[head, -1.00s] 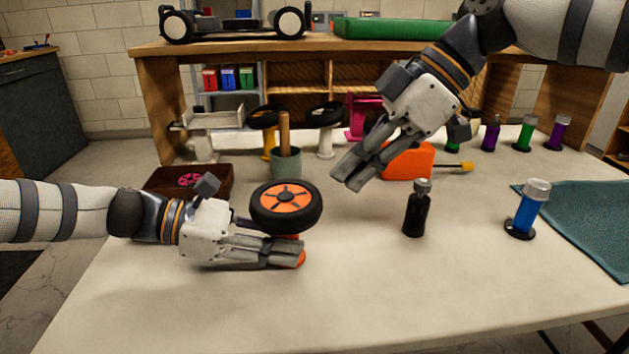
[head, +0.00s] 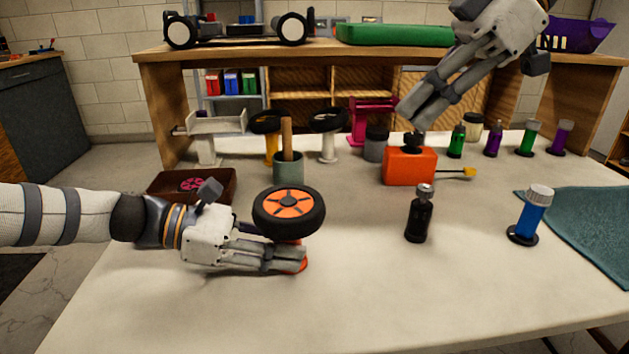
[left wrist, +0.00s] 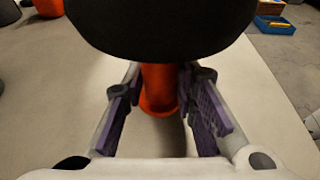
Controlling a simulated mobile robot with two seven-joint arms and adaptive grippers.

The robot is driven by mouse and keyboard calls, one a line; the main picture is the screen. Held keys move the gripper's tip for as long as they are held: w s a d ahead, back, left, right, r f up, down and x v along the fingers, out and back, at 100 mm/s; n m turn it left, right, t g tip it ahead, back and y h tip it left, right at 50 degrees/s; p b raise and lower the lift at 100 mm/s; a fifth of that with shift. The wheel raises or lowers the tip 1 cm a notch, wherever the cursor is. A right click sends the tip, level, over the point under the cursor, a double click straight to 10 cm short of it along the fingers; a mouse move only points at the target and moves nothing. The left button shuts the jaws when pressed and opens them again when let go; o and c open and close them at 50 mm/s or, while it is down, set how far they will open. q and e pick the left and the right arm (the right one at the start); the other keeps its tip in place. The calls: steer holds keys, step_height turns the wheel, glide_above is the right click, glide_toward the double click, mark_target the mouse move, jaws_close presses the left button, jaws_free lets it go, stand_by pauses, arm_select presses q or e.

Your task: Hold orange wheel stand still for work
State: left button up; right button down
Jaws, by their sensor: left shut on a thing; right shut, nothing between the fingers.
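The orange wheel stand stands upright on the table; its orange post (left wrist: 158,90) shows in the left wrist view and its base edge (head: 303,262) in the head view. A black-tyred wheel with an orange hub (head: 288,211) lies flat on top of it. My left gripper (head: 303,257) is shut around the post just below the wheel, and its fingers (left wrist: 160,105) flank the post in the left wrist view. My right gripper (head: 412,115) is shut and empty, raised above the orange box (head: 409,167). The tyre hides the top of the post.
A black bottle (head: 418,215) and a blue shock absorber (head: 530,213) stand to the right, near a teal cloth (head: 595,225). A brown tray (head: 170,187), a cup with a wooden handle (head: 288,167) and other stands are behind. The front table is clear.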

arm_select(q)
steer(key=o, duration=1.2)
steer(key=shift+f, duration=0.4)
steer(key=shift+c, duration=0.2)
steer(key=v, duration=1.2)
steer(key=shift+r, duration=0.3)
